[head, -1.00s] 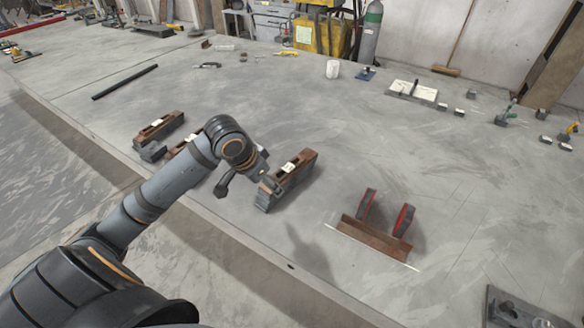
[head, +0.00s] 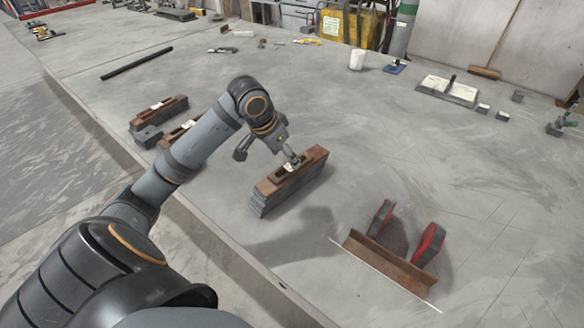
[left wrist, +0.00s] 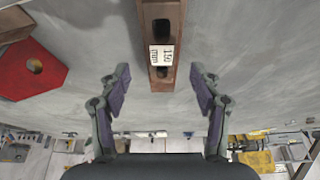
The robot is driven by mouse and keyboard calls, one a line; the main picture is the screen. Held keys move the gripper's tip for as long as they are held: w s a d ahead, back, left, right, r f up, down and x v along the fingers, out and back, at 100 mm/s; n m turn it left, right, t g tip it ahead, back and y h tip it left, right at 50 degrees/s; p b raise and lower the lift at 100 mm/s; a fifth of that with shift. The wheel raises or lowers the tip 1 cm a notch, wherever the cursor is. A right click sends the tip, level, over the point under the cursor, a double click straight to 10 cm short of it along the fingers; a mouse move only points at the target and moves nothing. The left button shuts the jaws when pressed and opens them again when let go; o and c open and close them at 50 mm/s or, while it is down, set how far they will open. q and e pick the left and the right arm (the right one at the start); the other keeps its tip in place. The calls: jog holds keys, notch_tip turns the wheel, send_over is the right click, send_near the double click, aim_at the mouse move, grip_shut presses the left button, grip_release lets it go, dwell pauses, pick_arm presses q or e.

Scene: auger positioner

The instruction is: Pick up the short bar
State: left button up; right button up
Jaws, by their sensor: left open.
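A brown steel bar (head: 297,172) with a slot and a white label rests on dark grey blocks (head: 259,204) at the middle of the table. In the left wrist view the bar (left wrist: 162,20) runs down from the top edge, and its label seems to read 150 mm. Two similar labelled bars lie left, one clear (head: 160,111), one (head: 180,133) partly behind my arm. My right gripper is out of view.
A rusty angle piece (head: 390,264) and two red-sided blocks, one left (head: 382,219) and one right (head: 428,245), stand to the right. A black rod (head: 136,63) lies at the back left. A white cup (head: 357,59) stands at the back. The table between is clear.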

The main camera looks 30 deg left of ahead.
aim_at(289, 168)
pick_arm(q)
jog(key=shift+w+f, duration=0.15)
jog(key=shift+f, duration=0.4)
jog(key=x, duration=0.3)
jog(key=shift+w, duration=0.1)
jog(key=shift+w+f, duration=0.25)
jog(key=shift+f, duration=0.2)
jog(key=shift+s+a, duration=0.1)
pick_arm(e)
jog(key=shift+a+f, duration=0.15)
pick_arm(q)
jog(key=shift+r, duration=0.1)
grip_shut()
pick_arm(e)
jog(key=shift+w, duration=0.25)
